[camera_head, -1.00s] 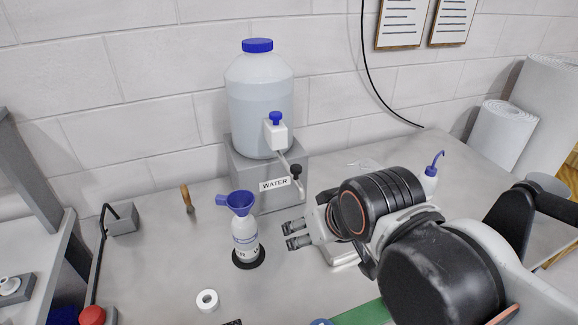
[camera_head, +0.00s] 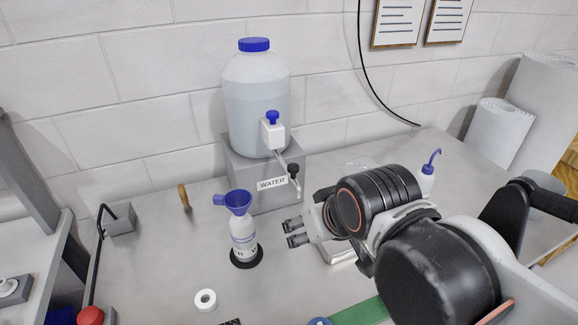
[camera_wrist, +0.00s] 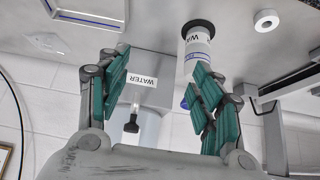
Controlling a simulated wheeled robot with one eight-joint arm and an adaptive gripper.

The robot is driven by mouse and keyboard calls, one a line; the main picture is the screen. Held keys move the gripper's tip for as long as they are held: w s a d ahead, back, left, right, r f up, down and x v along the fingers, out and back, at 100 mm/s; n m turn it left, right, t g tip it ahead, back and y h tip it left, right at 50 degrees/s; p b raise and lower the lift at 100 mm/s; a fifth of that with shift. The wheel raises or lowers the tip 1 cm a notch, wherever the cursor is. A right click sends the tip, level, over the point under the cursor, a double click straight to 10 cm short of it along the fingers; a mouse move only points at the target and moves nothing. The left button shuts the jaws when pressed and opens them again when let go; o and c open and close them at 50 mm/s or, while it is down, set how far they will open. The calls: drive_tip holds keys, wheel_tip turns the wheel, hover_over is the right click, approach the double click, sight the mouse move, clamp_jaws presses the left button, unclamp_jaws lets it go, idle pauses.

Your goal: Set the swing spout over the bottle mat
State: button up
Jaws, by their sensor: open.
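The swing spout (camera_head: 283,161) reaches from the white tap of the water jug down to the right, with a black knob (camera_head: 293,170) near its end. It points to the right of the bottle mat. The round black bottle mat (camera_head: 247,262) lies on the bench with a white bottle (camera_head: 243,238) upright on it and a blue funnel (camera_head: 233,202) in its top. My gripper (camera_head: 285,233) is open and empty, right of the bottle and below the spout. In the wrist view, the knob (camera_wrist: 131,126) shows between my green-padded fingers (camera_wrist: 158,105); the bottle (camera_wrist: 198,48) is partly behind the right finger.
The water jug (camera_head: 257,95) stands on a grey block with a WATER label (camera_head: 271,184). A white ring (camera_head: 205,300), a brown-handled tool (camera_head: 184,197) and a blue-tipped wash bottle (camera_head: 427,178) stand or lie around. Bare bench shows left of the bottle.

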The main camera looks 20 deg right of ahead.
drive_tip(key=w+r+m+g+p, duration=0.1)
drive_tip(key=w+r+p, duration=0.1)
drive_tip(key=r+p, duration=0.2)
drive_tip(key=w+r+m+g+p, duration=0.1)
drive_tip(key=w+r+p, duration=0.1)
drive_tip(key=r+p, duration=0.2)
drive_tip(key=w+r+m+g+p, duration=0.1)
drive_tip(key=w+r+m+p, duration=0.1)
drive_tip(key=r+p, duration=0.2)
drive_tip(key=shift+w+d+r, duration=0.2)
drive_tip(key=shift+w+d, duration=0.1)
drive_tip(key=shift+d, duration=0.1)
drive_tip(key=shift+c, duration=0.3)
wheel_tip(320, 180, up, 6)
drive_tip(key=m+g+p, duration=0.4)
drive_tip(key=m+p, duration=0.1)
drive_tip(key=p, duration=0.8)
hover_over(293, 166)
wheel_tip(293, 166, down, 13)
drive_tip(key=shift+f, duration=0.1)
clamp_jaws()
